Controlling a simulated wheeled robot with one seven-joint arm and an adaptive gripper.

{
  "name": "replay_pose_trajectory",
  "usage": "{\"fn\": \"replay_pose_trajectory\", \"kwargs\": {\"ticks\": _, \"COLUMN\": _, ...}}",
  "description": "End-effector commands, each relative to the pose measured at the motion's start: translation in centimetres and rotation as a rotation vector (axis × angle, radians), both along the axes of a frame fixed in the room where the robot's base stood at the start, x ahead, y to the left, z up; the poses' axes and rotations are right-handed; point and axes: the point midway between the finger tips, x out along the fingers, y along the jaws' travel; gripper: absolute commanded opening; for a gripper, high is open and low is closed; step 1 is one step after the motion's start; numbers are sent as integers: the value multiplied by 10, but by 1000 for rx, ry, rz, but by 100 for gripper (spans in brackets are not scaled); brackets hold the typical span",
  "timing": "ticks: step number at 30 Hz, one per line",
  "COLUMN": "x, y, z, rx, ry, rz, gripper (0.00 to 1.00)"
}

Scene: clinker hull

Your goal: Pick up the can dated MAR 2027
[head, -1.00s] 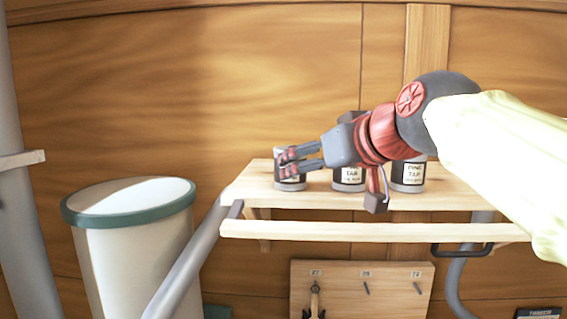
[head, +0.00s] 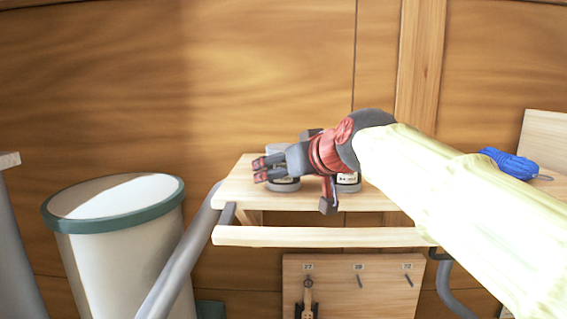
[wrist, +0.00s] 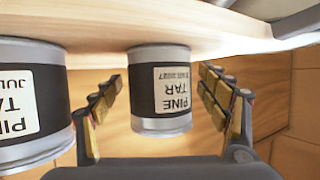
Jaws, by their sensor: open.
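A dark can with a pale PINE TAR label stands at the shelf's left end in the head view (head: 283,185). In the inverted wrist view this can (wrist: 142,97) is between my spread fingers; its small date line seems to end in 2027, the month hard to read. My gripper (head: 260,169) is open and empty at that can, hiding its upper part. It also shows in the wrist view (wrist: 160,78), with gaps on both sides of the can. A second can (wrist: 20,52), marked PINE TAR JUL, stands beside it, outside the fingers; it also shows in the head view (head: 348,183).
The wooden shelf (head: 235,190) has a front rail (head: 300,237) below it. A white bin with a green rim (head: 125,240) stands at the left. A blue item (head: 510,163) lies at the right. A pegboard (head: 340,275) hangs below the shelf.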

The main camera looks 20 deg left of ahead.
Motion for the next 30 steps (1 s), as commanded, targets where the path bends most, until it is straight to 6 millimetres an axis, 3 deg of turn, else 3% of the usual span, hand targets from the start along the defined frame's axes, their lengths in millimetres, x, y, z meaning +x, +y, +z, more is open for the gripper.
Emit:
{"fn": "replay_pose_trajectory", "kwargs": {"ticks": 6, "x": 0, "y": 0, "z": 0, "rx": 1, "ry": -1, "rz": 0, "gripper": 75}}
{"fn": "replay_pose_trajectory", "kwargs": {"ticks": 30, "x": 0, "y": 0, "z": 0, "rx": 1, "ry": -1, "rz": 0, "gripper": 29}}
